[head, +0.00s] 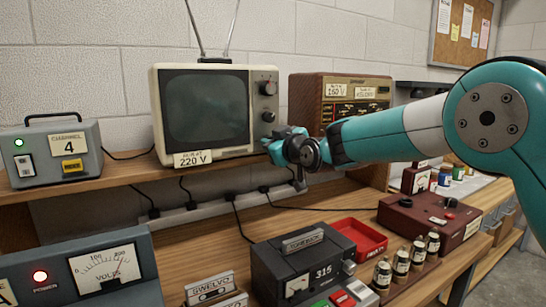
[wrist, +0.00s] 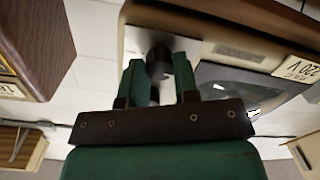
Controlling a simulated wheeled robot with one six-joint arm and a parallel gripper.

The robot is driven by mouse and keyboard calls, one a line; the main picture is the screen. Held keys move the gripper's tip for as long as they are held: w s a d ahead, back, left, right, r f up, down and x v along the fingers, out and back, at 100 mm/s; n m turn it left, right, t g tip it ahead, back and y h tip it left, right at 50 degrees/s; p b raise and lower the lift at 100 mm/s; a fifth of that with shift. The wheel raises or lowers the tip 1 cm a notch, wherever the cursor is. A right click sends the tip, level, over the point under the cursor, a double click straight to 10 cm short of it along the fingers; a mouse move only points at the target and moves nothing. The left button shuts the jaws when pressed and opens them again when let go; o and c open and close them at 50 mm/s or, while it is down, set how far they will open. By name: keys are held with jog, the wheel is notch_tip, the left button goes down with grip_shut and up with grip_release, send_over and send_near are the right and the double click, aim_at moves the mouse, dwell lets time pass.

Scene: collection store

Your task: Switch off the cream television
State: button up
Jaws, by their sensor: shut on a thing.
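The cream television (head: 157,118) stands on the wooden shelf in the head view, with a dark grey screen (head: 207,108), a "220 V" label and two antennas. Its right panel carries a large upper knob (head: 265,88) and a smaller dark knob (head: 268,116) below. My gripper (head: 271,142) is at the lower right of this panel. In the wrist view, which is upside down, my gripper (wrist: 159,68) has its green fingers on either side of a dark control knob (wrist: 159,54) on the television, and is shut on it. The arm hides part of the panel's lower corner.
A brown radio-like set (head: 309,98) stands close to the right of the television. A grey box (head: 50,150) marked "CHANNEL 4" is on the left. Below are a power strip (head: 200,212), a meter box (head: 75,275), a black device (head: 305,262) and small jars (head: 402,262).

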jog(key=shift+f+n+b, duration=0.15)
jog(key=shift+n+b, duration=0.6)
jog(key=shift+n, duration=0.05)
jog(key=o, duration=0.9)
jog(key=b+v, duration=0.4)
jog(key=v, duration=1.3)
jog(key=shift+s, duration=0.25)
